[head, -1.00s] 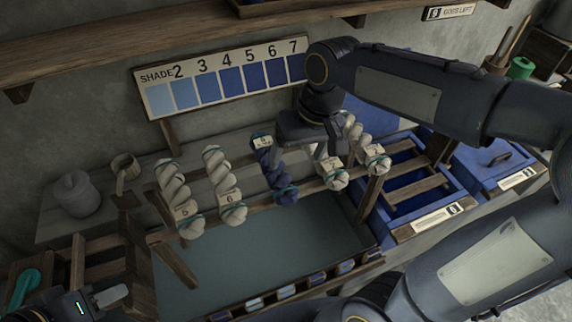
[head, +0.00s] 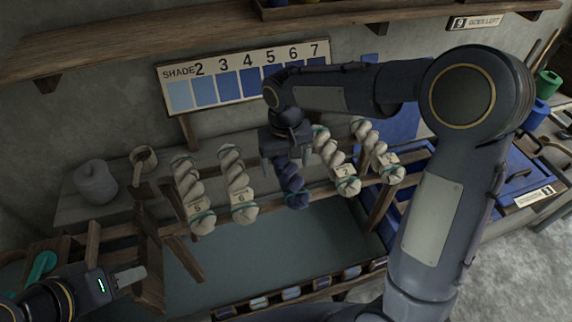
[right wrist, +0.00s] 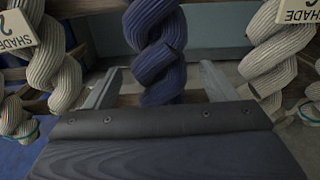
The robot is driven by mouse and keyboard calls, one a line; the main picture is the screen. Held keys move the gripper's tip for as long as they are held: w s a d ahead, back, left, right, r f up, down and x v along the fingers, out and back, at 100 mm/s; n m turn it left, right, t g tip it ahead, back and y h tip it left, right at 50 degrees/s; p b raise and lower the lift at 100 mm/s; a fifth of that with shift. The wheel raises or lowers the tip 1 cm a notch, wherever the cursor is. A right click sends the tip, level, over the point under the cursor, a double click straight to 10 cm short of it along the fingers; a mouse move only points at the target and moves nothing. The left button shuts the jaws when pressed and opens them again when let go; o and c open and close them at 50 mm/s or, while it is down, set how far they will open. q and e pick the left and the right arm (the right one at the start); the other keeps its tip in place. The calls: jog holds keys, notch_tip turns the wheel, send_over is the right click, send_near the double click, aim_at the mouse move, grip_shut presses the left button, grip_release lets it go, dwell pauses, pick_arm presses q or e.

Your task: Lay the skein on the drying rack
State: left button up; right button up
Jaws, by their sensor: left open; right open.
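A dark blue twisted skein (head: 293,188) hangs on the wooden drying rack (head: 320,189) between pale skeins. My left gripper (head: 133,275) is open and empty at the lower left.
A shade board (head: 245,75) numbered up to 7 stands behind the rack. Pale skeins flank my right gripper closely. A grey jar (head: 96,182) and a small pot (head: 143,158) stand at left. Blue bins (head: 510,180) stand at right, and a long shelf (head: 200,32) runs above.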

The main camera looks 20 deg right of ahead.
jog(key=shift+f, duration=0.35)
jog(key=shift+c, duration=0.5)
jog(key=c, duration=1.1)
jog(key=shift+c, duration=0.2)
jog(key=shift+r, duration=0.15)
